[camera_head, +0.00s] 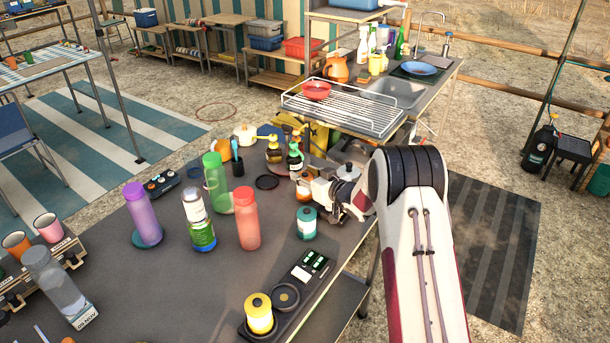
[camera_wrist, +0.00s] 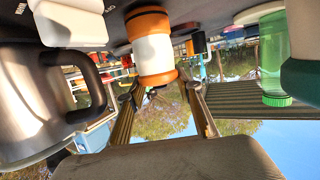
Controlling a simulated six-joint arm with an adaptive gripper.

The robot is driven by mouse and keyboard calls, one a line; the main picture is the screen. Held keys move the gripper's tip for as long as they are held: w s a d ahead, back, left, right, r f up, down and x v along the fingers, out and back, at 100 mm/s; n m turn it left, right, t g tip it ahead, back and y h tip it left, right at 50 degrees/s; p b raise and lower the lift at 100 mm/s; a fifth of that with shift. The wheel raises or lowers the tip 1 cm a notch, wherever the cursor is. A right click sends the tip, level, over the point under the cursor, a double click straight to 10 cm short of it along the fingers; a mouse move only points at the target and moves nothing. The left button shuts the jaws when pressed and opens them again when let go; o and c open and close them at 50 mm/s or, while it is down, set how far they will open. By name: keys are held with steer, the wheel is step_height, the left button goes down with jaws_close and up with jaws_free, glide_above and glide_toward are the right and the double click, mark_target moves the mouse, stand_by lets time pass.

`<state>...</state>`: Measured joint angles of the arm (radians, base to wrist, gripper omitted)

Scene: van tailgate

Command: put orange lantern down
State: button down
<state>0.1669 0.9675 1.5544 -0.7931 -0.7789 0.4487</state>
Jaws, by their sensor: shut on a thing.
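The orange lantern (camera_wrist: 153,50) has a white middle between orange ends. It shows upside down in the wrist view, between the fingertips of my gripper (camera_wrist: 160,88), which is shut on it near one orange end. In the head view a small part of the lantern (camera_head: 304,190) shows just left of my gripper (camera_head: 320,190), over the right part of the dark table (camera_head: 170,285). The lantern's other end is at or very near the tabletop; I cannot tell whether it touches. My wrist and arm hide the area to the right.
A teal canister (camera_head: 307,223) stands close in front of the lantern. Pump bottles (camera_head: 295,160) stand behind it, and a red bottle (camera_head: 246,220) is to its left. A yellow lantern (camera_head: 259,314) is near the front edge. A steel kettle (camera_wrist: 30,105) is close in the wrist view.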

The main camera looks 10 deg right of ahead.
steer(key=shift+f, duration=0.15)
steer(key=c, duration=1.4)
jaws_free()
steer(key=shift+s, duration=0.1)
steer(key=shift+s+d+r, duration=0.1)
steer(key=shift+s+r, duration=0.05)
steer(key=shift+r, duration=0.05)
steer(key=shift+v, duration=5.7)
